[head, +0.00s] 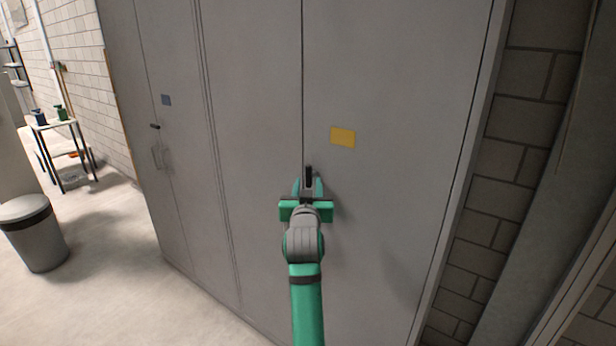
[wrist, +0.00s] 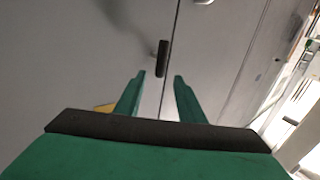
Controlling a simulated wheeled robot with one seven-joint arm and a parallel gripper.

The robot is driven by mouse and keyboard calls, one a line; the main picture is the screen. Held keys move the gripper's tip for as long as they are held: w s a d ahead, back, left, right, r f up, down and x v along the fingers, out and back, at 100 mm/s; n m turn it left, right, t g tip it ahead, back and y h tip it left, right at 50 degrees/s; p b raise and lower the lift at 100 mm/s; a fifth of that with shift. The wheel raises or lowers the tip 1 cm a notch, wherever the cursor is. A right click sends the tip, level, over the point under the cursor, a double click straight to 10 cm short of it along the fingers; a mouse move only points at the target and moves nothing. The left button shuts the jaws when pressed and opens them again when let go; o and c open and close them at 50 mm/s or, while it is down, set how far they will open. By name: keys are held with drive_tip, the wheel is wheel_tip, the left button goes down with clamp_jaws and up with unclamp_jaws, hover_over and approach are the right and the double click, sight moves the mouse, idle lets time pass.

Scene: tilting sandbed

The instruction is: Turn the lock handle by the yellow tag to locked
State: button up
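The lock handle (head: 308,175) is a short dark bar, about upright, beside the seam between two grey cabinet doors. It also shows in the wrist view (wrist: 162,58), just beyond the fingertips and in line with the gap between them. The yellow tag (head: 343,137) is on the right door, above and right of the handle. In the wrist view a sliver of the tag (wrist: 104,107) shows behind the left finger. My gripper (head: 308,186) is open, its green fingers on either side of the handle's line. I cannot tell whether a finger touches it.
A grey bin (head: 35,232) and a small table (head: 57,124) with bottles stand at the left. A block wall (head: 500,170) is right of the cabinet.

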sight(309, 173)
drive_tip(key=shift+w+d, duration=0.1)
drive_tip(key=shift+w, duration=3.1)
drive_tip(key=shift+c, duration=0.4)
clamp_jaws()
